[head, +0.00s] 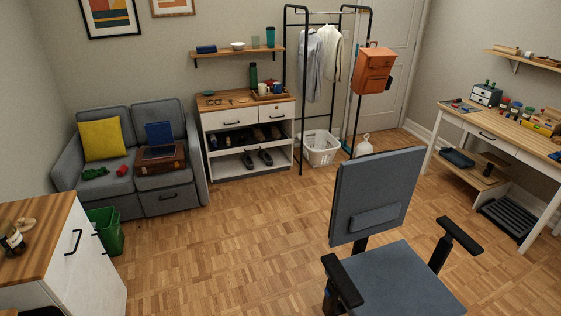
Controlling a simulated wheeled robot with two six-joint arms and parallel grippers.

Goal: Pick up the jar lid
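I cannot single out a jar lid for certain. A dark glass jar (12,240) stands on the wooden-topped white cabinet (62,206) at the left edge of the head view. A small pale round item (26,224) lies beside the jar; it is too small to tell whether it is a lid. Several small jars or pots (515,108) stand on the wooden workbench (475,119) at the right, and their tops are too small to make out. Neither of my grippers shows in the head view.
A blue-grey office chair (392,280) stands in the foreground. A grey sofa (172,199), a green bin (106,232), a drawer unit with shoes (224,121) and a clothes rack (303,90) line the far side. The parquet floor (225,250) in the middle is clear.

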